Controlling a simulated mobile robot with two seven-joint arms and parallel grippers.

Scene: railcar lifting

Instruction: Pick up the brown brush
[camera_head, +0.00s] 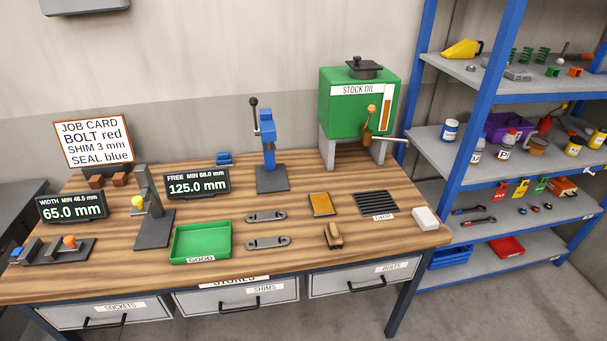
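A small brown and tan item that looks like the brown brush (333,236) lies on the wooden workbench (300,256) near its front edge, right of centre. It is too small to make out its bristles clearly. It lies in front of an orange-brown flat pad (321,204) and apart from it. Neither of my grippers is in view.
A black grate (377,203) and a white block (425,218) lie right of the brush. Two grey links (267,241) and a green tray (201,242) lie left. A green oil tank (350,108) stands behind. Blue shelving (470,180) stands right. Drawers below are shut.

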